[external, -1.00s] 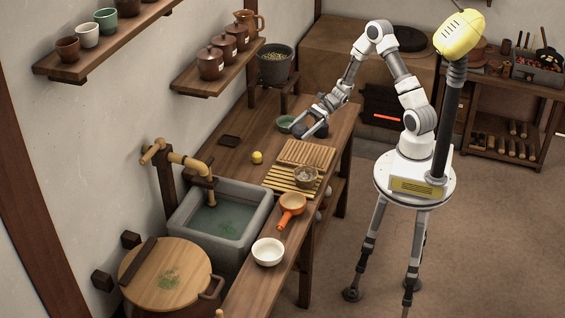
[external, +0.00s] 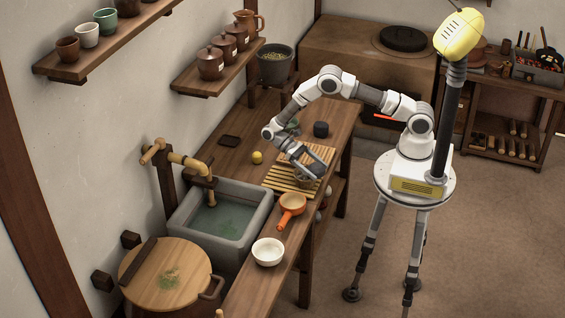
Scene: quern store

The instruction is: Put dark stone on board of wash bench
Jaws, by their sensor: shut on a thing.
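My gripper (external: 314,177) is low over the slatted boards on the wash bench. It is shut on a dark thing, which looks like the dark stone (external: 318,168); the fingers hide much of it. The bench (external: 232,158) carries a brown ribbed board (external: 322,152) and, nearer, a yellow slatted board (external: 283,179). I cannot tell whether the stone touches a board. The small grey bowl on the yellow board is mostly hidden by my gripper.
A dark cylinder (external: 321,129) stands behind the boards. A yellow ball (external: 257,157) lies left of them. An orange pan (external: 292,204) and white bowl (external: 268,251) stand in front, beside the stone sink (external: 255,222).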

